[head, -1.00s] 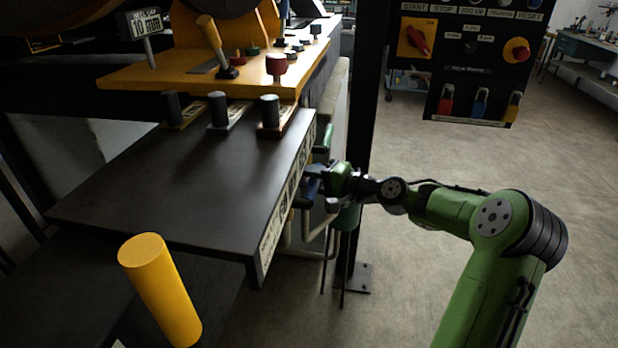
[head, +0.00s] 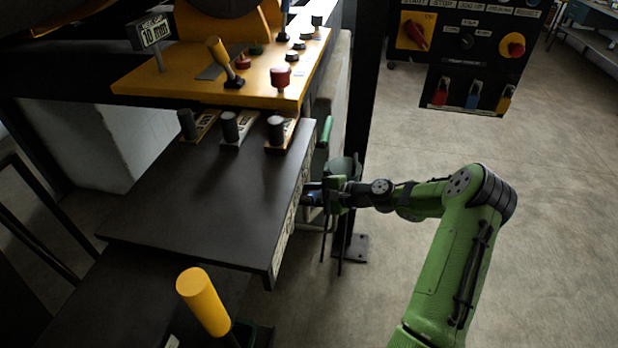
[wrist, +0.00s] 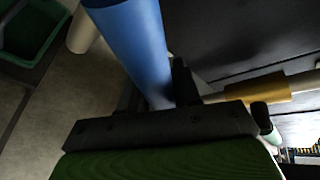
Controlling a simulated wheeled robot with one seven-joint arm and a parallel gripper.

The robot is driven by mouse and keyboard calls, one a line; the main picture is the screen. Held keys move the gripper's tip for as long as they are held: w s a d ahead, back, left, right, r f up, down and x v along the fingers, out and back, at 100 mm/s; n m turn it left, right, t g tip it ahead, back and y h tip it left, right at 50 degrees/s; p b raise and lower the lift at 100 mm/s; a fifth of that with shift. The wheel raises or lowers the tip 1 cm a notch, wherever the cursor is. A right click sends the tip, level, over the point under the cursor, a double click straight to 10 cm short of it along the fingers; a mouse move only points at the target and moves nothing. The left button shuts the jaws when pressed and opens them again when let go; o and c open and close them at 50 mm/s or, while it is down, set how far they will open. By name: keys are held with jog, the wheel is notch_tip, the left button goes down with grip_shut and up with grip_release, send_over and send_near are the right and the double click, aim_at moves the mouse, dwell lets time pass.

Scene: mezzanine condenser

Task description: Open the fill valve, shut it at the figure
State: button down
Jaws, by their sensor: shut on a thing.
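A blue cylindrical handle (wrist: 135,45) fills the top middle of the wrist view. It runs down between the fingers of my gripper (wrist: 160,110), which is shut on it. In the head view my gripper (head: 322,195) is at the right edge of the dark table, and a bit of the blue handle (head: 312,198) shows there. Most of the handle and whatever it joins are hidden by the table edge and gripper. No name for the valve is readable. A small sign (head: 154,32) reading "10 mm" stands at the upper left.
The dark table (head: 200,210) fills the middle, with several dark knobs at its far edge. A yellow shelf (head: 190,80) carries levers and buttons. A yellow post (head: 203,300) stands in front. A control panel (head: 465,50) hangs at upper right. Open floor lies right of my arm.

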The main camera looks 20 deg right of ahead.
jog(key=shift+s+a+f+m+g+p, duration=0.1)
jog(key=shift+s+f+m+g+p, duration=0.15)
jog(key=shift+m+p, duration=0.2)
jog(key=shift+f, duration=0.1)
jog(key=c, duration=0.9)
grip_release()
jog(key=p+v, duration=0.1)
jog(key=v, duration=1.4)
jog(key=shift+s+d+p, duration=0.15)
jog(key=shift+d+p, duration=0.25)
